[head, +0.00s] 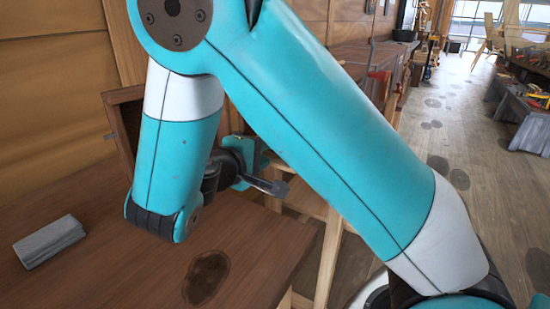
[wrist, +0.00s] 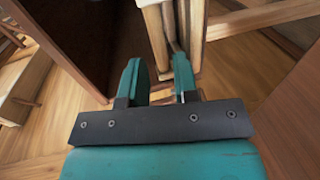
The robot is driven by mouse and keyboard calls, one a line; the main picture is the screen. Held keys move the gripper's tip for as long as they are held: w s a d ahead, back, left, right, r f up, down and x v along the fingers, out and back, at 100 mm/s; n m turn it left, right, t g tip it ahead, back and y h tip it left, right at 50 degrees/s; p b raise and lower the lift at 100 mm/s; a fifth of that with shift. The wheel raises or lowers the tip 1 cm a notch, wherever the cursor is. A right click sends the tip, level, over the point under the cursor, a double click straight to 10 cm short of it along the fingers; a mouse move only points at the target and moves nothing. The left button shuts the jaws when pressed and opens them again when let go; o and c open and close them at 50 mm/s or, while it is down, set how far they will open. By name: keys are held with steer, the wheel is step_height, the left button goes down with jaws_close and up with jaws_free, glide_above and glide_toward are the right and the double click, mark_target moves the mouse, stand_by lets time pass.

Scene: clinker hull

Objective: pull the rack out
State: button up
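A pale wooden frame, which looks like part of the rack (wrist: 157,38), stands upright just beyond my gripper in the wrist view. It is cut off by the top edge, so I cannot see the whole rack. My gripper (wrist: 157,72) is open, with its two teal fingers apart and nothing clearly held between them. The frame's post lies behind the gap between the fingers; I cannot tell whether they touch it. In the head view my arm hides most of the gripper and the area around it.
A dark brown panel (wrist: 85,35) stands close on the left in the wrist view. In the head view, a brown tabletop (head: 120,270) holds a grey folded block (head: 48,240). A wooden box (head: 124,115) is partly behind my arm. Open floor (head: 450,150) lies to the right.

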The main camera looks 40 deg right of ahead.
steer(key=x, duration=0.6)
steer(key=shift+d+r, duration=0.1)
jaws_close()
